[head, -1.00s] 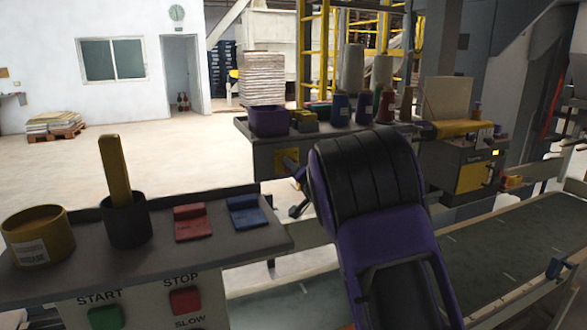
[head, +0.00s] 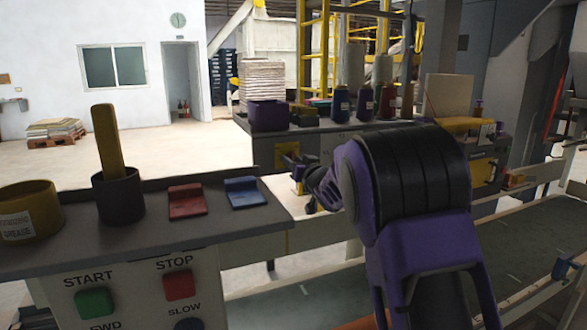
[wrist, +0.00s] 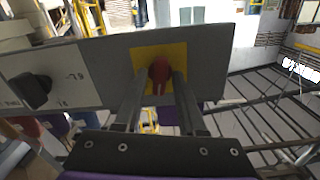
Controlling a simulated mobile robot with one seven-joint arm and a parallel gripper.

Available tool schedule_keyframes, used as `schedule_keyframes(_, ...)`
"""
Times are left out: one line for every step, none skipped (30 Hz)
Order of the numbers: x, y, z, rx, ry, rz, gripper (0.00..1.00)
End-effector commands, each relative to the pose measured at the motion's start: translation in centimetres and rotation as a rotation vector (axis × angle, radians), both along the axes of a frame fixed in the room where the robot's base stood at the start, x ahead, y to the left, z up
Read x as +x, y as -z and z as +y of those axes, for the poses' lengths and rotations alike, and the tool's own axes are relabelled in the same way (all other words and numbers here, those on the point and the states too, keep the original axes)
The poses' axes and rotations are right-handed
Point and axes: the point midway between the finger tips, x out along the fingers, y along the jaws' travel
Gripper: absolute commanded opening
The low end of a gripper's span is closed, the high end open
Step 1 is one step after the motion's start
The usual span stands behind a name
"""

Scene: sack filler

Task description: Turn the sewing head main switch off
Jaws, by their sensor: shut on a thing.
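The main switch is a red rotary knob (wrist: 160,70) on a yellow square plate (wrist: 146,56) on a grey panel in the wrist view. My gripper (wrist: 162,78) has one finger on each side of the knob and is shut on it. The knob's lower part shows between the fingers. In the head view my gripper (head: 290,160) is at the front of the far bench, by a small visible part of the yellow plate (head: 298,186). The knob is hidden there, and its marked positions cannot be read.
A black dial knob (wrist: 36,91) sits left of the switch in the wrist view. The near console (head: 130,245) has green START and red STOP buttons, with cups and red and blue pieces on top. Thread spools and a purple bin (head: 268,116) stand on the far bench.

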Motion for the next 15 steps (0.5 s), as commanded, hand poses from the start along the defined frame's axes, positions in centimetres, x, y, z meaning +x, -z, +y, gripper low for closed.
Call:
schedule_keyframes(0.0, 0.11, -0.06, -0.039, 0.001, -0.017, 0.0)
schedule_keyframes(0.0, 0.1, -0.05, -0.066, 0.001, -0.027, 0.0)
schedule_keyframes(0.0, 0.09, -0.03, -0.102, 0.001, -0.042, 0.0)
schedule_keyframes(-0.01, 0.07, -0.01, -0.127, 0.001, -0.053, 0.0)
schedule_keyframes(-0.01, 0.06, 0.02, -0.154, 0.0, -0.064, 0.0)
schedule_keyframes(-0.02, 0.04, 0.04, -0.189, 0.0, -0.078, 0.0)
schedule_keyframes(-0.02, 0.03, 0.04, -0.215, 0.0, -0.089, 0.0)
schedule_keyframes(-0.02, 0.03, 0.04, -0.241, 0.0, -0.1, 0.0)
schedule_keyframes(-0.01, 0.02, 0.03, -0.276, 0.0, -0.115, 0.0)
schedule_keyframes(-0.01, 0.01, 0.03, -0.302, 0.0, -0.125, 0.0)
schedule_keyframes(-0.01, 0.01, 0.03, -0.329, 0.0, -0.137, 0.0)
schedule_keyframes(-0.02, 0.01, 0.03, -0.364, 0.001, -0.151, 0.0)
schedule_keyframes(-0.02, 0.01, 0.03, -0.39, 0.001, -0.162, 0.0)
schedule_keyframes(-0.03, 0.01, 0.04, -0.416, 0.001, -0.173, 0.0)
schedule_keyframes(-0.03, 0.02, 0.05, -0.452, 0.001, -0.188, 0.0)
